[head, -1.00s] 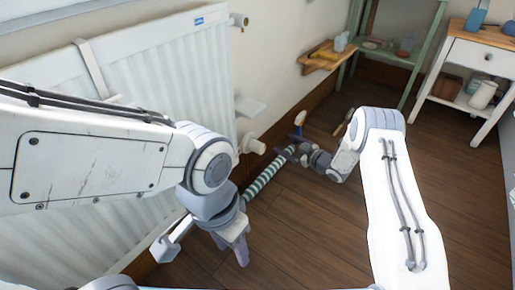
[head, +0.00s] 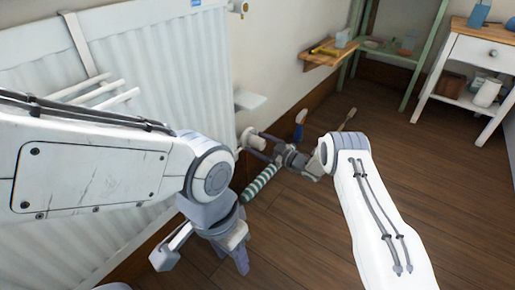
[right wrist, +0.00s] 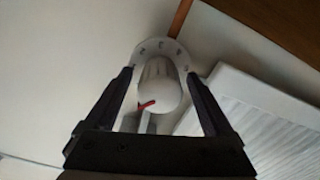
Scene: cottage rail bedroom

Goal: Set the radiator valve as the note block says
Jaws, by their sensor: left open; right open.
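The radiator valve (head: 243,140) is a white knob low at the radiator's right end, partly hidden by my right gripper (head: 262,148). In the right wrist view the ribbed white knob (right wrist: 158,90) has a red pointer mark. A pale collar (right wrist: 165,47) with dark markings, too small to read surely, sits around its far end. My right gripper's open fingers (right wrist: 160,76) lie on either side of the knob; contact cannot be told. My left gripper (head: 205,258) is open and empty, low in front of the radiator. I cannot make out a readable note block.
The white radiator (head: 165,75) fills the left. A small white ledge (head: 249,99) projects above the valve. A striped draught roll (head: 262,182) lies on the floor below my right gripper. A wooden shelf (head: 322,58) and a white side table (head: 478,52) stand beyond.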

